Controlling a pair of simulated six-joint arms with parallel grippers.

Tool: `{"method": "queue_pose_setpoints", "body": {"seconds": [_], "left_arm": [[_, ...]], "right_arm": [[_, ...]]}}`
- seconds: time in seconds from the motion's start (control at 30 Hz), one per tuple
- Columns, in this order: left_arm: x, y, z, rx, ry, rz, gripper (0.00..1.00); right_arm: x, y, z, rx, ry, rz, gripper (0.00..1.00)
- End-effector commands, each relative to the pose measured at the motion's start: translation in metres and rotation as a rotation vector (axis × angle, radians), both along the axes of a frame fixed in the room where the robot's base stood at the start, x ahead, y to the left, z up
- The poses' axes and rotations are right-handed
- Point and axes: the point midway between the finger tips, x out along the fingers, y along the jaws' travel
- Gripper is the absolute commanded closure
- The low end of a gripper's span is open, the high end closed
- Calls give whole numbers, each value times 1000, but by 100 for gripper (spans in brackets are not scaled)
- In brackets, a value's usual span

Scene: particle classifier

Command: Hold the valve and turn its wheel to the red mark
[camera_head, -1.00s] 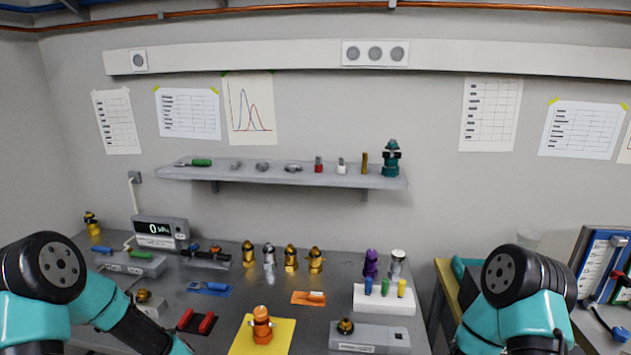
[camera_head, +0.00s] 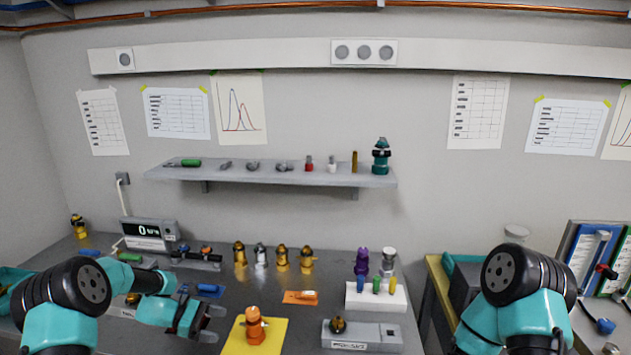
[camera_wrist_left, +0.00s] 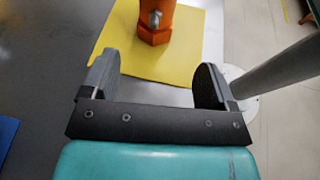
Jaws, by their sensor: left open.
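An orange valve (camera_head: 254,325) stands upright on a yellow mat (camera_head: 277,331) near the front of the bench. In the left wrist view the valve (camera_wrist_left: 155,32) shows a hexagonal base and a small grey metal part on its side; its top is cut off. No red mark can be made out. My left gripper (camera_head: 212,324) is left of the valve, low over the bench. In the wrist view its two fingers (camera_wrist_left: 157,72) are apart and empty, with the valve ahead of them, not between them. My right gripper is out of view; only its arm shows.
Behind the valve stand several brass and metal fittings (camera_head: 281,258) and an orange pad (camera_head: 300,297). A grey device (camera_head: 362,336) lies to the right, below a white block (camera_head: 376,298) with coloured pegs. A blue pad (camera_head: 207,291) lies behind my left gripper.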

Motion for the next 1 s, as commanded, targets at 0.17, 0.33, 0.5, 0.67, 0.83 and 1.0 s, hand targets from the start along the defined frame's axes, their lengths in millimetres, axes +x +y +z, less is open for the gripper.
{"method": "queue_pose_setpoints", "body": {"seconds": [0.17,0.33,0.5,0.67,0.83,1.0], "left_arm": [[10,0,-4,-37,62,-27,19],[11,0,-5,-43,77,-32,19],[10,0,-5,-42,76,-32,19],[10,-2,-5,-42,75,-32,19],[10,-11,-8,-42,75,-32,19],[10,-28,-13,-42,75,-35,19]], "right_arm": [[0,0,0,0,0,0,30],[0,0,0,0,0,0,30],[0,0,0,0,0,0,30],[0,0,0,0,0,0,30],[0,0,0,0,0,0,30],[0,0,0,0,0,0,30]]}}
